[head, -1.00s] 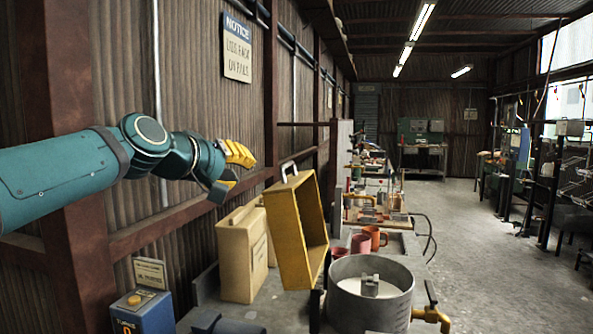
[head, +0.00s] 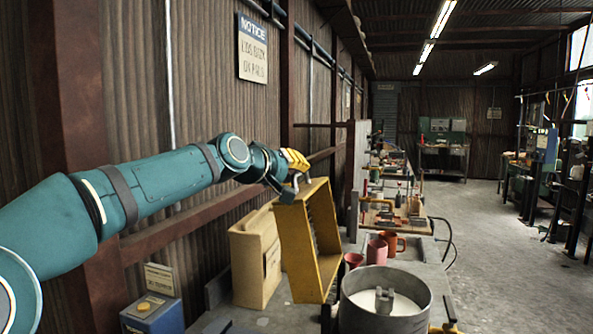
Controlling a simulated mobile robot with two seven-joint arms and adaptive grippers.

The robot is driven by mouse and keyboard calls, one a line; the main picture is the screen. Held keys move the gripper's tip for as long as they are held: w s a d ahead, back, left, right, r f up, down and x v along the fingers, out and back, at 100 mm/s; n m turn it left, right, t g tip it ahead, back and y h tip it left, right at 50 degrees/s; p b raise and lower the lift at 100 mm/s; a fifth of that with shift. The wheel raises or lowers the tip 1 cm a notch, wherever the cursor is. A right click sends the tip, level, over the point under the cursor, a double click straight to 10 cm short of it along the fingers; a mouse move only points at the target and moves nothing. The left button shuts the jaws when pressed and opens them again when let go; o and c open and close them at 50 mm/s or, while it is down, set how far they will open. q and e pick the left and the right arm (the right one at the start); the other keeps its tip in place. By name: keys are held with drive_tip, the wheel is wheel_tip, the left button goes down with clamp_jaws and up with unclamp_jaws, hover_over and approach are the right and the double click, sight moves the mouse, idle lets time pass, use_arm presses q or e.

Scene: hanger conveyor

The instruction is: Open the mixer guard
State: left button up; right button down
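The mixer guard (head: 291,250) is a yellow open-sided box frame with a pale handle (head: 297,182) on its top edge. It stands raised and slightly tilted, left of the mixer bowl (head: 352,315). The grey round bowl is uncovered and shows pale contents and a metal piece in its middle. My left gripper (head: 284,174) is at the handle, with its yellow upper finger above and the other finger lower left. The fingers look apart; whether they touch the handle cannot be told. My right gripper is not in view.
A beige box (head: 246,265) stands left of the guard. A blue box with a yellow button (head: 152,311) is at lower left. Red and orange mugs (head: 377,251) sit behind the bowl. A wall runs along the left; open floor lies to the right.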

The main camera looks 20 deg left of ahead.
use_arm(q)
drive_tip(key=shift+x, duration=0.75)
clamp_jaws()
drive_tip(key=shift+r, duration=0.15)
